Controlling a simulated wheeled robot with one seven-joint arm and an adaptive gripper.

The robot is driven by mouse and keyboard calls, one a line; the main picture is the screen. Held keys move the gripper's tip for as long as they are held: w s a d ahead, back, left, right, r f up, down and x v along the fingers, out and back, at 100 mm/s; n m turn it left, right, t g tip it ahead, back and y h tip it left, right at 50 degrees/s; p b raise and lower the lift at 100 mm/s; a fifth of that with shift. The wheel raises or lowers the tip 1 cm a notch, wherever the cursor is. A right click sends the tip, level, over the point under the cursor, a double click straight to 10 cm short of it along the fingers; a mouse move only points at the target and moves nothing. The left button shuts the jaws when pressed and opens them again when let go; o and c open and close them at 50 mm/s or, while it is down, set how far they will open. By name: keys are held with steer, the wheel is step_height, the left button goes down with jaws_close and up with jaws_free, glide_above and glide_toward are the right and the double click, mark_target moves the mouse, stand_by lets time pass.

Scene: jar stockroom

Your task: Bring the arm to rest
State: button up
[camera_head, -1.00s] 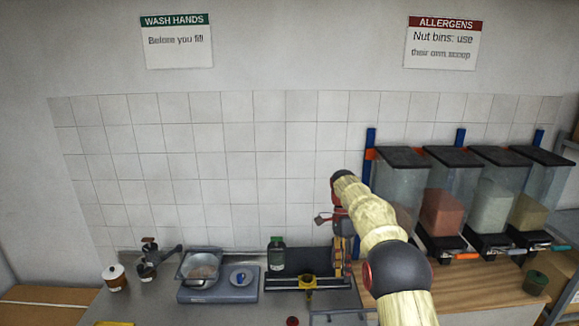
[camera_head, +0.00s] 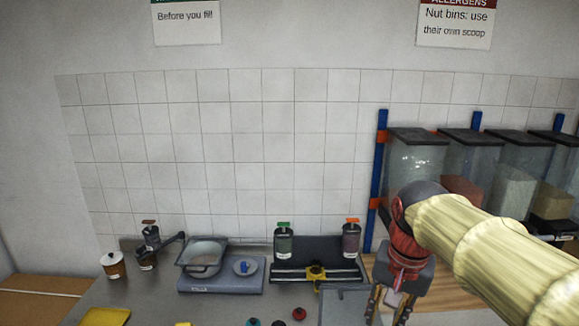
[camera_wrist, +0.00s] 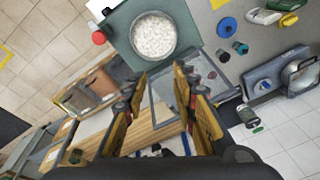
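My gripper (camera_head: 388,305) hangs down at the lower right in the camera_head view, over the edge between the steel counter (camera_head: 140,305) and the wooden top. In the camera_wrist view its two yellow fingers (camera_wrist: 160,78) are spread apart with nothing between them. My arm reaches in from the right edge, bent at the wrist. A jar with an orange lid (camera_head: 351,240) and a jar with a green lid (camera_head: 284,243) stand upright at the black rack (camera_head: 318,252), left of my gripper and apart from it.
A scale (camera_head: 222,281) with a metal pan stands left of the rack. A grinder (camera_head: 151,240) and a lidded pot (camera_head: 113,265) are farther left. Clear bins (camera_head: 415,160) stand behind my arm. A bowl of white contents (camera_wrist: 154,36) shows in the camera_wrist view.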

steer(key=s+f+n+t+b, duration=0.3)
steer(key=s+f+n+b, duration=0.2)
steer(key=s+f, duration=0.9)
steer(key=shift+s+f+n+t+b, duration=0.3)
steer(key=shift+s+f+n+b, duration=0.15)
steer(key=shift+b, duration=0.9)
